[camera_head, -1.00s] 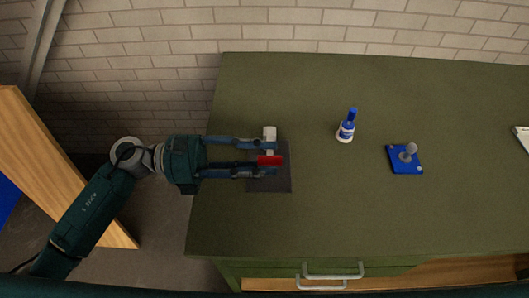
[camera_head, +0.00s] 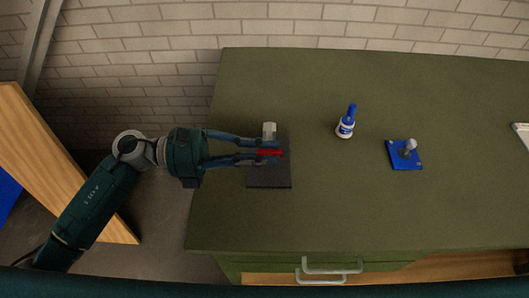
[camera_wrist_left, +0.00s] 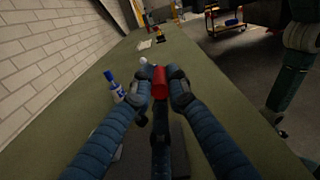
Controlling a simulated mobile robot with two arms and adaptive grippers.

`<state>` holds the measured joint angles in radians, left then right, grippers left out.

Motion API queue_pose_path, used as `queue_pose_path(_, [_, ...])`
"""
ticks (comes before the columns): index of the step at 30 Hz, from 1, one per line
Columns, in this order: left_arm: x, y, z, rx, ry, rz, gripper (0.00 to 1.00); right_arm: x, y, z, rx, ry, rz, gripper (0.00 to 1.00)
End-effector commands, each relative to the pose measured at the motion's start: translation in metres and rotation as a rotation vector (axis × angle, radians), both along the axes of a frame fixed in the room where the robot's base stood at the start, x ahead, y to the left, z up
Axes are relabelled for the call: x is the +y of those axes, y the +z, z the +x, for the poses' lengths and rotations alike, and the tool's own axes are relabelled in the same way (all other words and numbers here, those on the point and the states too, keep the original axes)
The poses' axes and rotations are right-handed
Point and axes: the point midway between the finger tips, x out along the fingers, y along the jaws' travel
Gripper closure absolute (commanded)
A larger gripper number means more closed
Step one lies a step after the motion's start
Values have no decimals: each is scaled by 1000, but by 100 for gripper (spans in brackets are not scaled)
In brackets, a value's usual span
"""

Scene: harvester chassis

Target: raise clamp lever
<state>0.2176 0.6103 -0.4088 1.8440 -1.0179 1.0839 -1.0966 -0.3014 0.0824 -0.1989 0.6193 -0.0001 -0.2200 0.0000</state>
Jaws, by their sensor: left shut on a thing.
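The clamp sits on a dark base plate (camera_head: 268,176) near the left end of the green bench, with a light grey part (camera_head: 269,129) at its back. Its red lever (camera_head: 270,153) lies between the fingers of my left gripper (camera_head: 281,147), which is shut on it. The fingers hide part of the clamp. My right gripper is not in view.
A white and blue bottle (camera_head: 345,122) stands to the right of the clamp. Farther right is a blue plate with a grey knob (camera_head: 405,154). The green bench top (camera_head: 340,205) is clear in front. Drawer handles (camera_head: 330,268) stick out at the front edge, and a brick wall stands behind.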

Motion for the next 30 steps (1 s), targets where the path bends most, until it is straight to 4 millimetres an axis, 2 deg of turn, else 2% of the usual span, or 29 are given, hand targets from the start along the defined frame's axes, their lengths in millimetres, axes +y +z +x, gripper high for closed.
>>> queue_pose_path(8, [1,24,17,167,3,1,100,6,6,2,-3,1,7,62])
queue_pose_path(18, [1,53,53,472,4,-1,100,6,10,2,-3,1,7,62])
queue_pose_path(30, [1,68,90,746,4,-3,100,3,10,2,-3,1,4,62])
